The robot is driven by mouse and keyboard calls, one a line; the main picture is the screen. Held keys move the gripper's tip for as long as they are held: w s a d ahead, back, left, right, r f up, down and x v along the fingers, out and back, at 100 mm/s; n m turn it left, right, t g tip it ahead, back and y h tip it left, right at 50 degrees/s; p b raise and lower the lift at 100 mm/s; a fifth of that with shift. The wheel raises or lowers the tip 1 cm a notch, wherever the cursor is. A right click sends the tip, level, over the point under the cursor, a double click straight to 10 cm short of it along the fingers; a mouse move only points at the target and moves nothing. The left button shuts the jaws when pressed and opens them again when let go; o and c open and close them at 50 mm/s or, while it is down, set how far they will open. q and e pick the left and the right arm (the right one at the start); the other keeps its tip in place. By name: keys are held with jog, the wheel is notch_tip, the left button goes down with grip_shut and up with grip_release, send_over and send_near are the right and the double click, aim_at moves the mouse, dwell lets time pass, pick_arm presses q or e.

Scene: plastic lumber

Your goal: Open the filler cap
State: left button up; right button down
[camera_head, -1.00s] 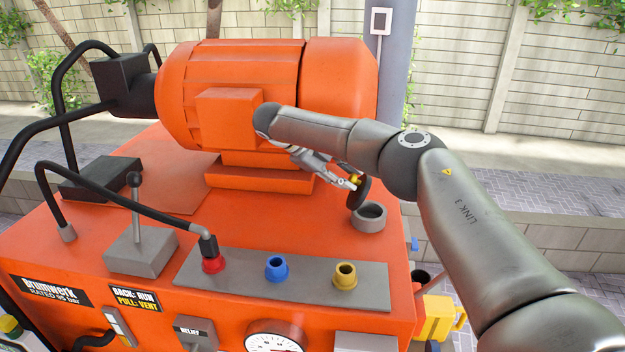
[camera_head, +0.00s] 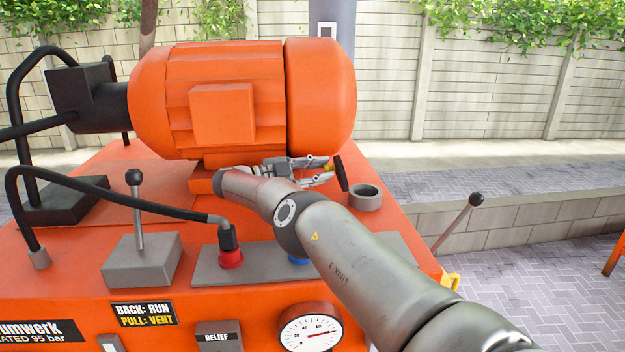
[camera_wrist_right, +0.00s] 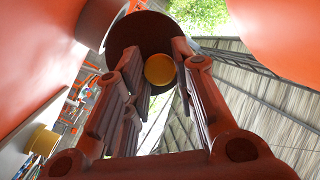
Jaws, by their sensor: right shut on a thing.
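The filler cap is a dark disc (camera_head: 341,174) with a yellow knob (camera_wrist_right: 160,69). It stands tilted nearly on edge, at the left and back of the grey filler neck (camera_head: 366,197). The neck's round mouth is uncovered. My right gripper (camera_head: 328,170) is shut on the cap's yellow knob, and its fingers lie on both sides of the knob in the wrist view. Whether a hinge joins cap and neck cannot be told. My left gripper is not in view.
The orange motor (camera_head: 225,95) stands close behind my right gripper. On the orange machine top are a grey lever block (camera_head: 142,260), a red hose fitting (camera_head: 231,258) and a partly hidden blue one (camera_head: 298,261). A black-knobbed lever (camera_head: 458,228) rises at the right side.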

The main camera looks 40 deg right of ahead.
jog(key=shift+w+a+f, duration=0.1)
jog(key=shift+f, duration=0.05)
dwell(0.4)
jog(key=c, duration=1.2)
grip_release()
jog(key=shift+f, duration=0.1)
notch_tip(320, 180, up, 10)
jog(key=shift+w+r, duration=0.1)
